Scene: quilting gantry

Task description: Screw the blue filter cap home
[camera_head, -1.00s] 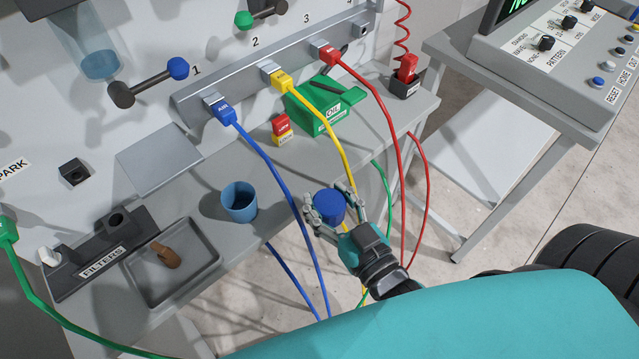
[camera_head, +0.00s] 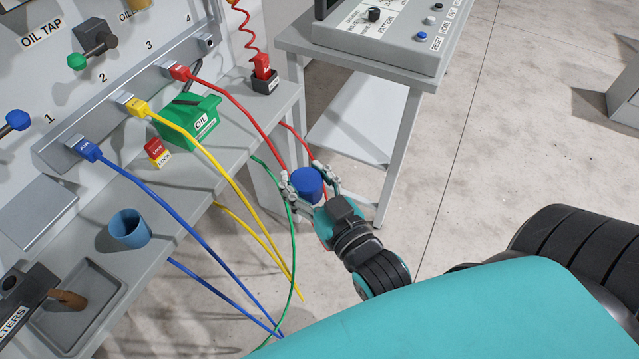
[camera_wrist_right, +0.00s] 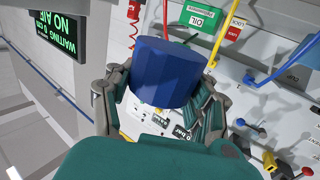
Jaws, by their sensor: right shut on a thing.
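The blue cap (camera_head: 307,182) is a short ribbed cylinder between the fingers of my right gripper (camera_head: 303,177). The gripper is shut on it and holds it in the air, over the floor off the bench's front edge in the head view. In the right wrist view the blue cap (camera_wrist_right: 166,72) sits between both fingers (camera_wrist_right: 163,95), its side towards the camera. The pads' contact is partly hidden behind it. A light blue open cup (camera_head: 130,229) stands on the bench, well left of the gripper. My left gripper is not in view.
Blue (camera_head: 185,225), yellow (camera_head: 205,165), red (camera_head: 235,105) and green (camera_head: 290,225) hoses hang across the bench edge near my right gripper. A green OIL box (camera_head: 190,122), a red-yellow LOCK block (camera_head: 158,152) and a grey tray (camera_head: 108,272) are on the bench. A console (camera_head: 385,40) stands at the back.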

